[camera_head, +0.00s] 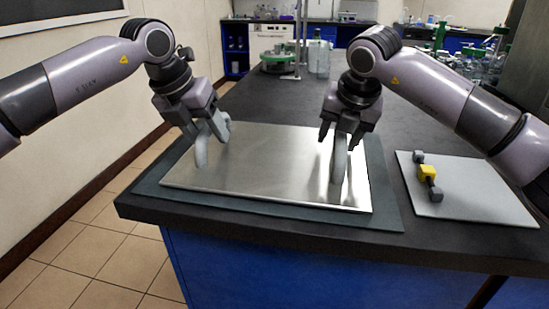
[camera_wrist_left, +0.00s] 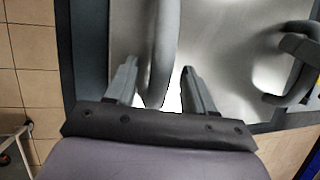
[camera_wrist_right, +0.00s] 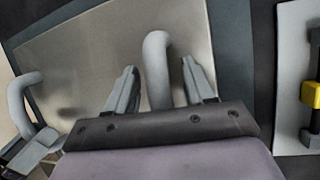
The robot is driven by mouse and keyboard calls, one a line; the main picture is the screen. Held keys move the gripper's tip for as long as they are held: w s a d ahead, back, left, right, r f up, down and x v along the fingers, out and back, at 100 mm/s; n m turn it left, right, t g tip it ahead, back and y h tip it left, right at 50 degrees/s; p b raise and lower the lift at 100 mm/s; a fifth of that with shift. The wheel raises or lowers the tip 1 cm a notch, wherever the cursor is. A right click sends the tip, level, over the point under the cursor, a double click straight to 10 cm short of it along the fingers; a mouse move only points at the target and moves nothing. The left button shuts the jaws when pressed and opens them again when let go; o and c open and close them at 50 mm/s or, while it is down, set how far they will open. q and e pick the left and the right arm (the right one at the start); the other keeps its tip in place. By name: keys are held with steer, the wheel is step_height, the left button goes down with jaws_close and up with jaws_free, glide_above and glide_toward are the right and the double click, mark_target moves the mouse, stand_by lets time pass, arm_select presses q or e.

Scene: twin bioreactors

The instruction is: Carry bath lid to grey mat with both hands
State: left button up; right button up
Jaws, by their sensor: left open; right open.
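The bath lid (camera_head: 265,165) is a flat shiny metal plate with a grey loop handle near each end. It lies flat on the dark grey mat (camera_head: 385,205), whose border shows around it. My left gripper (camera_head: 212,128) is at the left handle (camera_head: 203,150); in the left wrist view its open fingers (camera_wrist_left: 158,85) stand on either side of that handle (camera_wrist_left: 163,50). My right gripper (camera_head: 342,138) is at the right handle (camera_head: 339,165); in the right wrist view its open fingers (camera_wrist_right: 162,85) straddle that handle (camera_wrist_right: 157,65). Finger contact with the handles cannot be told.
A light grey board (camera_head: 465,205) to the right holds a yellow and dark grey part (camera_head: 427,172). Green-topped glassware (camera_head: 485,65) and a clear bottle (camera_head: 319,55) stand farther back. The black bench (camera_head: 270,95) is clear behind the lid; its front edge is close to the mat.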

arm_select(q)
steer(key=v, duration=1.2)
arm_select(e)
steer(key=v, duration=1.2)
